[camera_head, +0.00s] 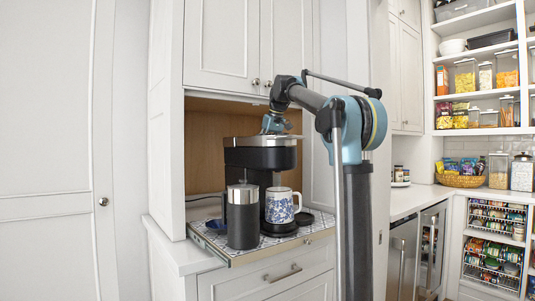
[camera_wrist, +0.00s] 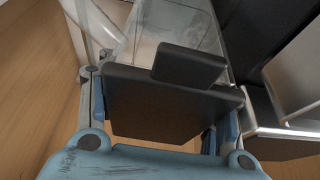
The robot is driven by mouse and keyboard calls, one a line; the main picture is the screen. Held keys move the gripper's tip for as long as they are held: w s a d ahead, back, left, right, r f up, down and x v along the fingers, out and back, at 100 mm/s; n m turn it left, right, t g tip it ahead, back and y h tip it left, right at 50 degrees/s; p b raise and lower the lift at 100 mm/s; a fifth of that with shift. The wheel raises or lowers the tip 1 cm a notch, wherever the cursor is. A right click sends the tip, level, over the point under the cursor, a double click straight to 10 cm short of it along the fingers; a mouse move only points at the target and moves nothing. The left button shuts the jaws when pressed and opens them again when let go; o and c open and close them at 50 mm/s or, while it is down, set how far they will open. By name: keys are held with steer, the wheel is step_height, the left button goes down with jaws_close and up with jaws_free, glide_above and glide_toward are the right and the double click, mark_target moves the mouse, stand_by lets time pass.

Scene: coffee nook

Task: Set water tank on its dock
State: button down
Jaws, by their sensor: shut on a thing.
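The water tank shows in the wrist view as clear walls (camera_wrist: 172,22) with a dark lid (camera_wrist: 165,105) and a raised dark tab. My gripper (camera_wrist: 158,118) has a finger on each side of the lid and is shut on it. In the head view my gripper (camera_head: 275,124) is above and behind the top of the black and silver coffee maker (camera_head: 262,156), which hides the tank. The coffee maker also fills the right side of the wrist view (camera_wrist: 297,75). I cannot make out the dock or whether the tank touches it.
A French press (camera_head: 243,217) and a blue-patterned mug (camera_head: 280,206) stand in front of the coffee maker on a patterned pull-out tray (camera_head: 212,243). The wooden cabinet back (camera_head: 203,150) and upper cabinet doors (camera_head: 228,45) closely surround the nook. Pantry shelves (camera_head: 480,92) are at right.

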steer(key=shift+s, duration=0.15)
steer(key=shift+c, duration=2)
jaws_free()
steer(key=shift+a, duration=0.1)
steer(key=v, duration=1.1)
steer(key=shift+r, duration=0.4)
